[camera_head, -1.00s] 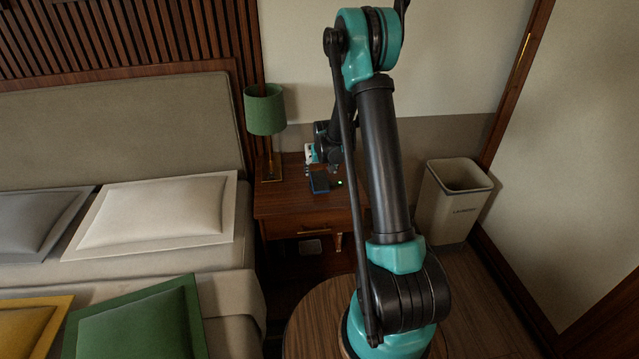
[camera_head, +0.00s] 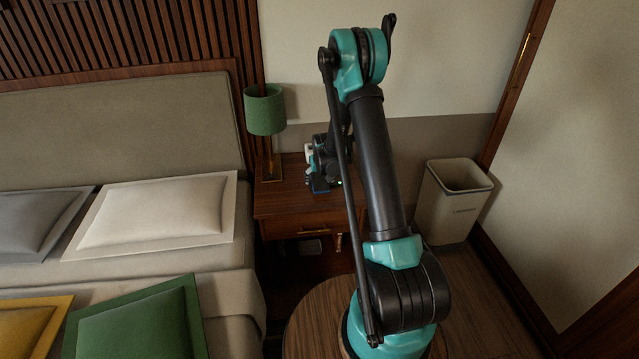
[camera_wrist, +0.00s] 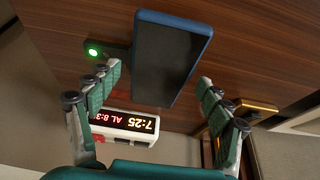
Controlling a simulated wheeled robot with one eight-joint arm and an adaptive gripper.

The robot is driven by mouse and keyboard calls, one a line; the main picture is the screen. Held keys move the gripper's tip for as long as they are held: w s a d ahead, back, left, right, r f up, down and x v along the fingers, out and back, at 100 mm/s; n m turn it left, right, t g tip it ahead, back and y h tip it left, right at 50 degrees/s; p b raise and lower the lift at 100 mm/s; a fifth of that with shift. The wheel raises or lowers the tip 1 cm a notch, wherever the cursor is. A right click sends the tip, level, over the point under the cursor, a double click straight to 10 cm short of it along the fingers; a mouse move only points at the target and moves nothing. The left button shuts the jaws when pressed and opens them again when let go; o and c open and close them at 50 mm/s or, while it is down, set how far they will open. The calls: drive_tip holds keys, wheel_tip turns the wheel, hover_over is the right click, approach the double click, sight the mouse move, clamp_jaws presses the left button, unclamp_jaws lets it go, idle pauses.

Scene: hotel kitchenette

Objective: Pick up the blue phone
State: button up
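The blue phone (camera_wrist: 172,55) lies on the wooden nightstand, its dark face and blue edge showing in the wrist view. In the head view the phone (camera_head: 319,186) is partly covered by my gripper and arm. My gripper (camera_wrist: 160,88) is open, with its green fingers spread wide on both sides of the phone's near end. No finger visibly touches the phone, and the gap in height is hard to judge. In the head view my gripper (camera_head: 318,170) is above the nightstand top, mostly hidden by my arm.
The nightstand (camera_head: 277,204) also bears a green lamp (camera_head: 265,112) at its left. A white alarm clock (camera_wrist: 125,122) is close to my fingers. A small dark item with a green light (camera_wrist: 93,51) lies beside the phone. A bin (camera_head: 452,205) stands right of the nightstand.

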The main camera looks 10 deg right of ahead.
drive_tip(key=c, duration=1.1)
